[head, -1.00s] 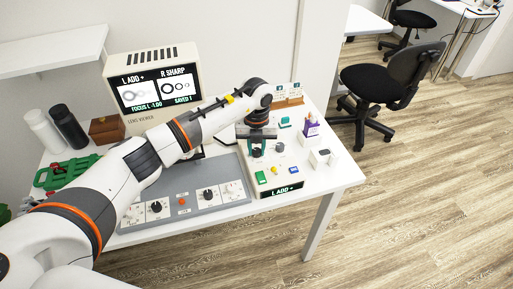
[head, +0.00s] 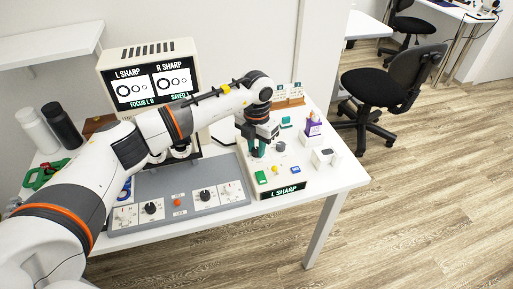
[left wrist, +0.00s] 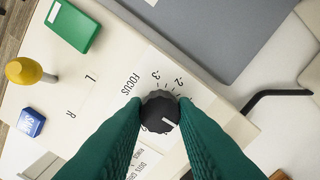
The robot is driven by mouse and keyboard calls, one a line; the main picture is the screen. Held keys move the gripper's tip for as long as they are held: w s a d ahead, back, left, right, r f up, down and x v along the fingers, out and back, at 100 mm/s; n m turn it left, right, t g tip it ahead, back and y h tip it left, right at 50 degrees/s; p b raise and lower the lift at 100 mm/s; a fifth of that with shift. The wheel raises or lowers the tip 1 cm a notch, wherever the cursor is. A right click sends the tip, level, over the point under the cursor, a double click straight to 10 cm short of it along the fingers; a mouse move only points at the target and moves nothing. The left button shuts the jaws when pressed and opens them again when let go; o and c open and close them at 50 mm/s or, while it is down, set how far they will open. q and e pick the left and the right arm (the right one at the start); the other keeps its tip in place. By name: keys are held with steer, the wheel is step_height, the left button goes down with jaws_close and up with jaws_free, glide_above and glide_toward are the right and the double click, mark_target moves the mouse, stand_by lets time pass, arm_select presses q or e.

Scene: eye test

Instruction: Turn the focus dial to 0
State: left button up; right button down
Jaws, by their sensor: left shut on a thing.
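The dark ribbed focus dial (left wrist: 158,103) is beside the word FOCUS on the cream console (head: 262,188). My left gripper (left wrist: 160,112) is shut on it, one green finger on each side. The dial's white mark points to the lower right in the wrist view; the numbers there are partly hidden. In the head view my left gripper (head: 257,150) reaches down onto the console and the dial is hidden. The viewer screen (head: 152,86) reads L SHARP, R SHARP and FOCUS L 0. The console's display (head: 283,191) reads L SHARP. My right gripper is not in view.
A green button (head: 261,177), a yellow-topped lever (head: 275,168), a blue button (head: 295,170) and a grey knob (head: 280,147) are close by on the console. A grey panel with knobs (head: 178,219) lies to the left. A purple-and-white bottle (head: 313,126) stands to the right.

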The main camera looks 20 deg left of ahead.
mark_target(256, 149)
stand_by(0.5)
arm_select(q)
steer(key=o, duration=1)
step_height(256, 149, up, 12)
steer(key=b, duration=0.1)
steer(key=shift+b, duration=0.3)
